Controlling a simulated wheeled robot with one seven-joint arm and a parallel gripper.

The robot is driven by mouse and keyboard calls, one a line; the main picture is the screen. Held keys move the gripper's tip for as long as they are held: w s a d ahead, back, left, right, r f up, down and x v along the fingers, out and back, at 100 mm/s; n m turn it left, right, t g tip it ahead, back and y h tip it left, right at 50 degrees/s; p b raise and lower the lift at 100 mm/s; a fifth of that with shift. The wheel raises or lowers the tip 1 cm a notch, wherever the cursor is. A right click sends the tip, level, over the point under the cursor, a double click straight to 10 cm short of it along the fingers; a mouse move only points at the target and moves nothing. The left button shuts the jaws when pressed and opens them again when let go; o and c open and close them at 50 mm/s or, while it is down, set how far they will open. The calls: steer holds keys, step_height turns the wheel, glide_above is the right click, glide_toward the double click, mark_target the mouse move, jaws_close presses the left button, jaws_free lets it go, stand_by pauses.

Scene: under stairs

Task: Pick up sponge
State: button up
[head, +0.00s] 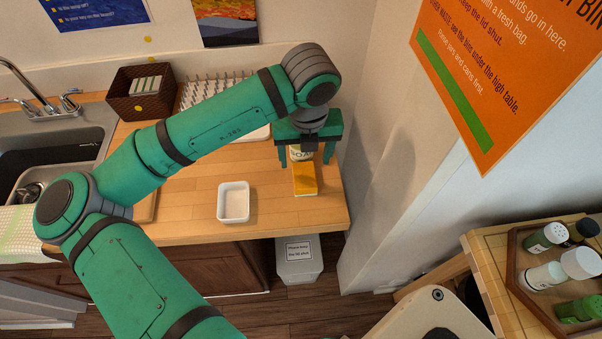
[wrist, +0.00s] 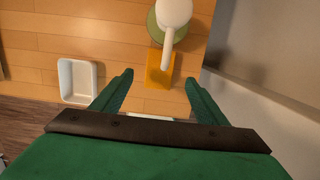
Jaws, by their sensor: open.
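The sponge (head: 305,181) is a yellow-orange block lying on the wooden counter near its right end. It also shows in the wrist view (wrist: 158,70), partly covered by the nozzle of a soap bottle. My gripper (head: 307,160) is above the counter at the sponge, with its fingers spread to either side in the head view. In the wrist view the two green fingertips (wrist: 158,80) are apart with nothing between them, and the sponge shows beyond them. The soap bottle (head: 298,153) stands upright right behind the sponge, partly hidden by my gripper.
A white square dish (head: 233,203) sits on the counter left of the sponge. A drying rack (head: 215,92) and a brown basket (head: 141,94) are farther back. The wall is close on the right. A lidded bin (head: 299,262) stands below the counter edge.

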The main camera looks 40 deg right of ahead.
mark_target(304, 175)
steer(key=shift+w+f, duration=0.25)
steer(key=shift+f, duration=0.6)
steer(key=shift+s+d+f, duration=0.2)
steer(key=shift+s+f, duration=0.1)
steer(key=shift+f, duration=0.3)
steer(key=f, duration=0.3)
steer(key=shift+w+a+f, duration=0.2)
steer(key=shift+a, duration=0.05)
steer(key=shift+f, duration=0.3)
steer(key=shift+d+f, duration=0.1)
steer(key=shift+w+f, duration=0.15)
steer(key=shift+f, duration=0.1)
steer(key=shift+d, duration=0.15)
steer(key=c, duration=1.1)
